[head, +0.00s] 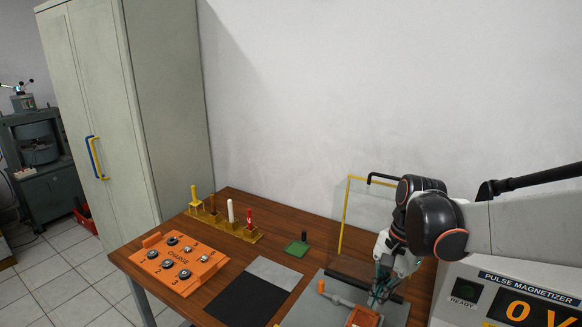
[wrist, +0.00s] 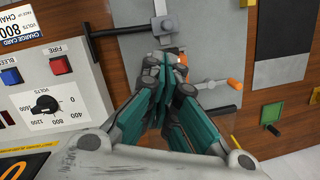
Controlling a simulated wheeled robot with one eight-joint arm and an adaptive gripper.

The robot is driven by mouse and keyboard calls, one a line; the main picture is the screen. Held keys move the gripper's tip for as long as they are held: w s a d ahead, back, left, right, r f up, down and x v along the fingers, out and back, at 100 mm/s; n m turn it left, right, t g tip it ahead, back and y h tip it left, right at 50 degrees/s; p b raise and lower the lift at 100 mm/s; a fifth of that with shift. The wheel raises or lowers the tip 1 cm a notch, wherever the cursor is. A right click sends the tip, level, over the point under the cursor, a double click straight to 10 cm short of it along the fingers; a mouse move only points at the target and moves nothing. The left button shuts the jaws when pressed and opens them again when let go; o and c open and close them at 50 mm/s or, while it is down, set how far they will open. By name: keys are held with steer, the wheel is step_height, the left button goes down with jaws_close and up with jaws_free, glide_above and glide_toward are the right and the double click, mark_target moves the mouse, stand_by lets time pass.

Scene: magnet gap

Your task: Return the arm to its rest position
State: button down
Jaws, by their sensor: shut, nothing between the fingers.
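My gripper (wrist: 165,68) is shut, with its teal fingers together and nothing visible between them. In the wrist view it hangs over the grey plate (wrist: 120,35) of a fixture with an orange-handled lever (wrist: 235,84). In the head view my gripper (head: 378,293) is low at the right end of the wooden table, over the same grey plate (head: 308,305). My arm reaches in from the right edge. An orange block below the gripper in the head view is partly cut off by the frame.
The pulse magnetizer (head: 510,295) stands at the right, close under my arm. A clear guard with a yellow frame (head: 345,215) stands behind the gripper.

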steer(key=s+a+r+n+t+h, duration=0.1)
steer(key=s+r+n+t, duration=0.1)
steer(key=s+n+t, duration=0.2)
steer(key=s+a+r+n+t+h, duration=0.1)
steer(key=s+r+n+t, duration=0.2)
steer(key=s+n, duration=0.4)
steer(key=shift+s+r+t, duration=0.35)
steer(key=shift+s+t, duration=0.05)
steer(key=shift+s, duration=0.15)
stand_by(0.8)
